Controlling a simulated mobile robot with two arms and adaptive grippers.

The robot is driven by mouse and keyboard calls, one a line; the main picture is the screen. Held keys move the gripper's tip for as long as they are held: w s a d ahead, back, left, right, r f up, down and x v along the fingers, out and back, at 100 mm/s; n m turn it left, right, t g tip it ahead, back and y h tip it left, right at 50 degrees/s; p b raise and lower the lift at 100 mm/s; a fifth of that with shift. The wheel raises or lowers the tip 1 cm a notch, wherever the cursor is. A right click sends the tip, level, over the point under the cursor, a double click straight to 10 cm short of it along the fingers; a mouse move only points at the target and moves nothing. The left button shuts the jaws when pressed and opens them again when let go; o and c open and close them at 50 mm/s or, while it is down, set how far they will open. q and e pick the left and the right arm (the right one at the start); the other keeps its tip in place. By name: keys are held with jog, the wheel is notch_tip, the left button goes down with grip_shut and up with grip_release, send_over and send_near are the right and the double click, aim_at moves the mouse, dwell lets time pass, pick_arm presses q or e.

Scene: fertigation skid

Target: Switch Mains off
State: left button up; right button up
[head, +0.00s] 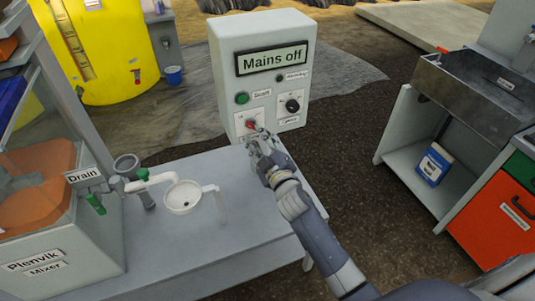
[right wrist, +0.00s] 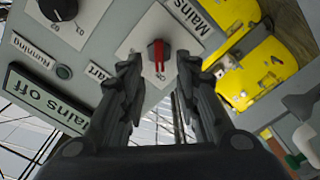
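The grey control box (head: 225,60) stands on the bench, and its display (head: 272,60) reads "Mains off". The red Mains switch (head: 251,124) is low on the left of its front. In the right wrist view the red switch handle (right wrist: 157,52) sits on a white plate, just beyond the fingertips and centred in the gap. My right gripper (head: 256,139) is open in front of the switch. The right wrist view shows its two fingers (right wrist: 160,72) apart with nothing between them. My left gripper is not in view.
The box also carries a black rotary knob (head: 292,105) and a green button (head: 242,98). A yellow tank (head: 110,50) is behind; a sink cabinet (head: 480,90) is right.

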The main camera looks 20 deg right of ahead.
jog(key=s, duration=0.7)
jog(key=shift+s+d, duration=0.15)
jog(key=shift+s, duration=0.25)
jog(key=s+f+m+g, duration=0.1)
jog(key=s+f+g, duration=0.3)
jog(key=f, duration=0.8)
jog(key=s+f+m+g, duration=0.15)
jog(key=s+f, duration=0.45)
jog(key=f, duration=0.7)
jog(key=s+f+m+g, duration=0.1)
jog(key=s+f+g, duration=0.35)
jog(key=f, duration=0.75)
jog(key=s+d+f+m+g, duration=0.1)
jog(key=s+f+g, duration=0.1)
jog(key=s+f, duration=0.4)
jog(key=s+d+f+m+g, duration=0.1)
jog(key=s+f, duration=0.5)
jog(key=s, duration=1)
jog(key=s+d+f+m+g, duration=0.1)
jog(key=s+f+g, duration=0.3)
jog(key=s, duration=0.7)
notch_tip(320, 180, down, 2)
jog(key=shift+s+d+f+m+h, duration=0.15)
jog(key=shift+s+d+m+h, duration=0.15)
jog(key=shift+m, duration=0.05)
